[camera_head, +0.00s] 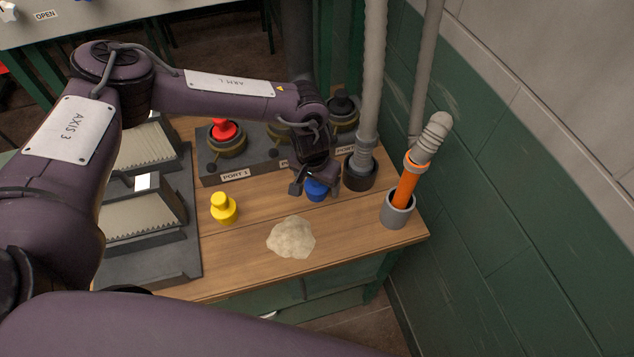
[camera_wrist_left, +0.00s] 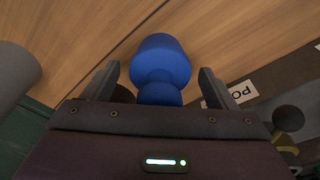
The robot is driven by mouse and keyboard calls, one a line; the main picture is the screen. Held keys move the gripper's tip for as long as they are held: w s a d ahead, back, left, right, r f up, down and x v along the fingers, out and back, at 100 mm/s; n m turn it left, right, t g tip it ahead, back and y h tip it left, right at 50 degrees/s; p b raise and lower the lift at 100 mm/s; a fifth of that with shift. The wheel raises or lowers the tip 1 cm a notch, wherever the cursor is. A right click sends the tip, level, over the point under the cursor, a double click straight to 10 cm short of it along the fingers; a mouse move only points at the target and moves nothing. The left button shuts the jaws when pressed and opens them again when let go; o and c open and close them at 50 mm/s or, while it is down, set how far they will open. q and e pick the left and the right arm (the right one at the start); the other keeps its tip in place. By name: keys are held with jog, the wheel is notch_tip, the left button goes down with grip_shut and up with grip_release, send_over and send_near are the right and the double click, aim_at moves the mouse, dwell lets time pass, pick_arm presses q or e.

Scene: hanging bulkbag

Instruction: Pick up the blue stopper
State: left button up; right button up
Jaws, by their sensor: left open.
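The blue stopper (camera_head: 316,190) stands on the wooden table in front of the port block, partly hidden by my left gripper in the head view. My left gripper (camera_head: 315,186) is right over it, pointing down. In the left wrist view the blue stopper (camera_wrist_left: 160,68) lies between the two open fingers of my left gripper (camera_wrist_left: 171,85), with a gap visible on each side. My right gripper is not in view.
A port block (camera_head: 208,168) with a red stopper (camera_head: 223,129) stands behind. A yellow stopper (camera_head: 223,208) and a pale powder heap (camera_head: 291,237) lie nearby. Grey hoses (camera_head: 370,80) and an orange tube (camera_head: 405,190) in a grey cup stand right, near the green wall.

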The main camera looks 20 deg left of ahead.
pick_arm(q)
jog(key=shift+f, duration=0.2)
jog(key=c, duration=0.9)
jog(key=shift+c, duration=0.9)
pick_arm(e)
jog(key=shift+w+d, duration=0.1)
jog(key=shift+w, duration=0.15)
pick_arm(q)
jog(key=shift+r, duration=0.1)
